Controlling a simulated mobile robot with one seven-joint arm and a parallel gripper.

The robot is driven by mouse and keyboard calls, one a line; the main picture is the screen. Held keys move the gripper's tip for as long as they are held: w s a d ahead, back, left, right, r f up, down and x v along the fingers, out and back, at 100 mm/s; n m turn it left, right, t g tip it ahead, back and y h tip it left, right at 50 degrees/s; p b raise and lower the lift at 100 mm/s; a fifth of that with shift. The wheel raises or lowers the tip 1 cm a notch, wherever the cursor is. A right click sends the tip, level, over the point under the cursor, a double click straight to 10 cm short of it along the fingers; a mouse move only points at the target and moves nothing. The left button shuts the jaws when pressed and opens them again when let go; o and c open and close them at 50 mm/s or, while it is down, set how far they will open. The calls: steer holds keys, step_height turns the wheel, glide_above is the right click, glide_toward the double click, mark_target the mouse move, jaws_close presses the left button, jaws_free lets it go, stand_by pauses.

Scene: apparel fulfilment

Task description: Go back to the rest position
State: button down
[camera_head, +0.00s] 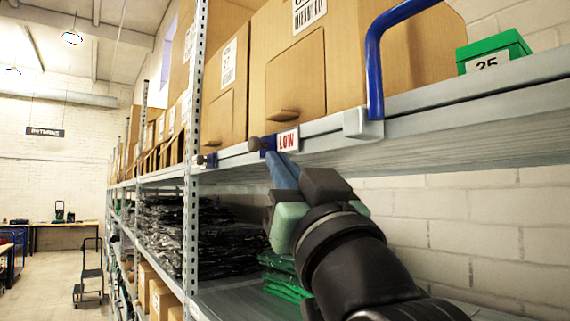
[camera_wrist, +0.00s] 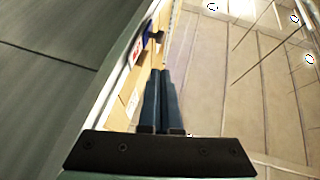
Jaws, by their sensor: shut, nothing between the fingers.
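My gripper (camera_head: 280,170) is at the front edge of the upper shelf (camera_head: 430,117), just below the "LOW" label (camera_head: 288,140). In the head view it points up and away, and my dark wrist hides part of the lower shelf. In the wrist view the two dark fingers of my gripper (camera_wrist: 161,76) lie side by side, shut and empty. The shelf edge and a small part of the label (camera_wrist: 143,52) show to the left of the fingers there. I cannot tell whether a fingertip touches the label's holder.
Cardboard boxes (camera_head: 315,75) and a green box marked 25 (camera_head: 492,52) stand on the upper shelf. A blue curved handle (camera_head: 374,60) rises at its edge. Dark bagged garments (camera_head: 160,235) and green packs (camera_head: 285,276) lie below. The aisle at left is open, with a cart (camera_head: 90,270) farther off.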

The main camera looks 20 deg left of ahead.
steer(key=shift+w+a+f, duration=0.1)
steer(key=shift+w+a, duration=0.2)
steer(key=shift+a, duration=0.05)
steer(key=s+d+f+m+t+h+b, duration=0.1)
steer(key=s+d+f+m+t+h, duration=0.2)
steer(key=d+h, duration=0.4)
steer(key=s+d+f+m+t+h+b, duration=0.1)
steer(key=s+d+f+m+t+h, duration=0.3)
steer(key=s+d+h, duration=0.4)
steer(key=shift+s+d+m+t+h, duration=0.2)
steer(key=shift+m+t+h, duration=0.6)
steer(key=shift+t, duration=0.4)
